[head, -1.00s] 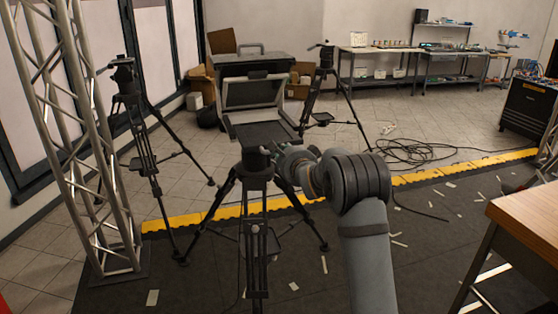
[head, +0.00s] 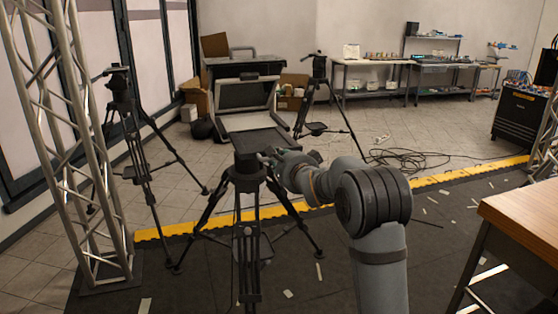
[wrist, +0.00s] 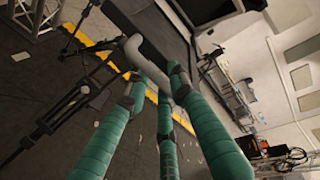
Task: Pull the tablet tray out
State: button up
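The tablet tray (head: 255,142) is a flat dark plate in front of the tilted framed hood (head: 246,96) on a black tripod (head: 247,235). In the wrist view the tray (wrist: 150,32) is a dark slab with a curved grey pull handle (wrist: 132,50) at its near edge. My gripper (head: 268,158) is at the tray's near right side. In the wrist view the teal fingers of my gripper (wrist: 160,85) reach to the handle and lie on both sides of it. Whether they press on it I cannot tell; the contact is partly hidden.
A second tripod (head: 125,110) stands left beside a truss tower (head: 75,150). Another tripod (head: 320,95) stands behind. Cables (head: 410,153) lie on the floor at right. A wooden table (head: 520,215) is at the near right. Floor between arm and table is open.

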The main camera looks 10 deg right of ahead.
jog(key=shift+o, duration=1.1)
jog(key=v, duration=1.2)
